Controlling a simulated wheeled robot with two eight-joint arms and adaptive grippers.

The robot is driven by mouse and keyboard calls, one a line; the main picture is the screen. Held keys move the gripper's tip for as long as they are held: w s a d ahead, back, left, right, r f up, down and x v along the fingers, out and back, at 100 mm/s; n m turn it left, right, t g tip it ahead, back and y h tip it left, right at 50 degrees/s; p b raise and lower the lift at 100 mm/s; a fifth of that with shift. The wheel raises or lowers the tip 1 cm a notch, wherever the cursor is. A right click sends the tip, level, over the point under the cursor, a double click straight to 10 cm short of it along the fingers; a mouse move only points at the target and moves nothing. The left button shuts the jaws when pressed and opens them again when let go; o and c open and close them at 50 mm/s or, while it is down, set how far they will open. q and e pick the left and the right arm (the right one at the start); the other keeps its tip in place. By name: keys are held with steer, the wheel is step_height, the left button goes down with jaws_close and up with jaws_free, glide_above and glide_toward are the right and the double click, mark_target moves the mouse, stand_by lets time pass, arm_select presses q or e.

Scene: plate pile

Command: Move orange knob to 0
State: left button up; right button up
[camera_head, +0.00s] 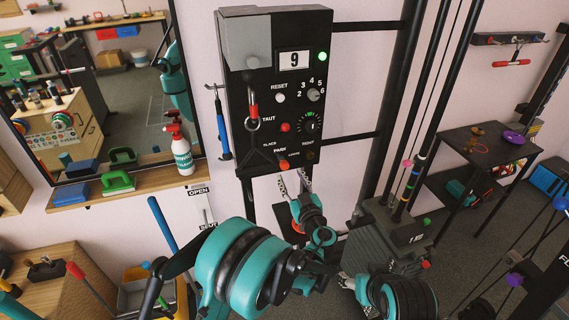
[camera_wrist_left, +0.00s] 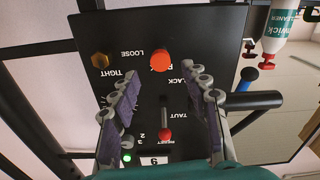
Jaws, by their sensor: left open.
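An orange knob (camera_head: 283,164) sits low on the front of a black control box (camera_head: 240,150), by the lettering PARK. In the left wrist view the box is upside down, and the round orange knob (camera_wrist_left: 160,62) lies between my fingertips. My left gripper (camera_head: 293,184) is open just below the box; its two fingers (camera_wrist_left: 160,75) stand apart on either side of the knob, with no contact visible. The scale around the knob is too small to read, so I cannot tell its setting. My right gripper (camera_head: 355,284) is partly hidden near the bottom.
The box also has a display reading 9 (camera_head: 294,60), a green light (camera_head: 322,56), a red-handled lever (camera_head: 252,108), a black dial (camera_head: 310,123) and an amber knob (camera_wrist_left: 100,60). A shelf with a spray bottle (camera_head: 181,150) is at the left. Dark rails stand right of the box.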

mark_target(285, 167)
arm_select(q)
steer(key=b+x, duration=0.1)
steer(key=x, duration=0.6)
steer(key=shift+w, duration=0.2)
jaws_close()
